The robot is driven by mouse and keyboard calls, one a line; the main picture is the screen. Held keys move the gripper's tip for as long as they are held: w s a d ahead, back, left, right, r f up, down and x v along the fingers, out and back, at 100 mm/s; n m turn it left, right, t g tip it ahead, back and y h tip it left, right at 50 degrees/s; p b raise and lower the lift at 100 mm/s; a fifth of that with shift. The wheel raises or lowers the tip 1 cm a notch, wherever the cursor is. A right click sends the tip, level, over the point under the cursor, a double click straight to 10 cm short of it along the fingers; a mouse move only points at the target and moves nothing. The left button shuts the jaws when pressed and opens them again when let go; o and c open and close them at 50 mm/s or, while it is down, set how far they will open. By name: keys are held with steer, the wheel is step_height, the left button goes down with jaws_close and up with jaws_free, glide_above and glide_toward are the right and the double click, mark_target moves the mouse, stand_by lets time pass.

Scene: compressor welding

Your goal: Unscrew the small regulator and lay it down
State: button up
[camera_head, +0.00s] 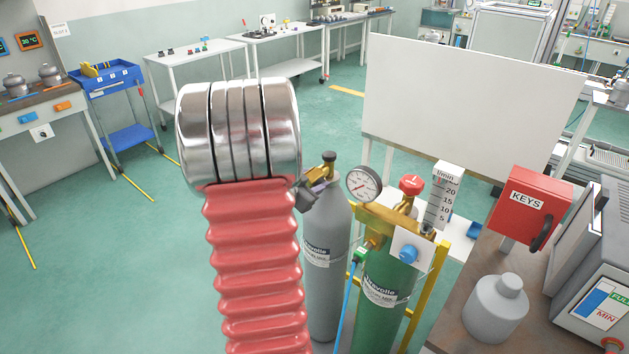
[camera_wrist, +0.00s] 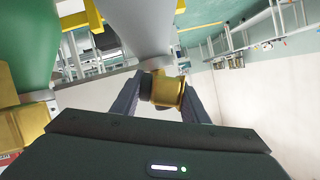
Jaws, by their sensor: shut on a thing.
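In the wrist view my gripper (camera_wrist: 163,84) has a finger on each side of a short brass piece, which looks like the small regulator (camera_wrist: 170,92), and is shut on it. The brass piece sits at the valve end of the grey gas cylinder (camera_wrist: 148,25). In the head view the grey cylinder (camera_head: 326,265) stands upright, with a black knob (camera_head: 328,156) on its valve. The dark gripper end (camera_head: 311,194) is beside that valve, and my red arm hides part of it. I cannot tell how far the brass piece is screwed in.
A green cylinder (camera_head: 378,310) stands close on the right with a round gauge (camera_head: 364,184), red knob and flow tube. A yellow frame (camera_head: 437,275) is around it. A workbench (camera_head: 463,300) with a grey bottle (camera_head: 496,308) and red key box (camera_head: 531,208) is at right. Open floor lies left.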

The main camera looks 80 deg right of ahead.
steer(key=shift+s+n+g+y, duration=0.1)
steer(key=shift+n+g+y, duration=0.55)
steer(key=shift+n, duration=0.75)
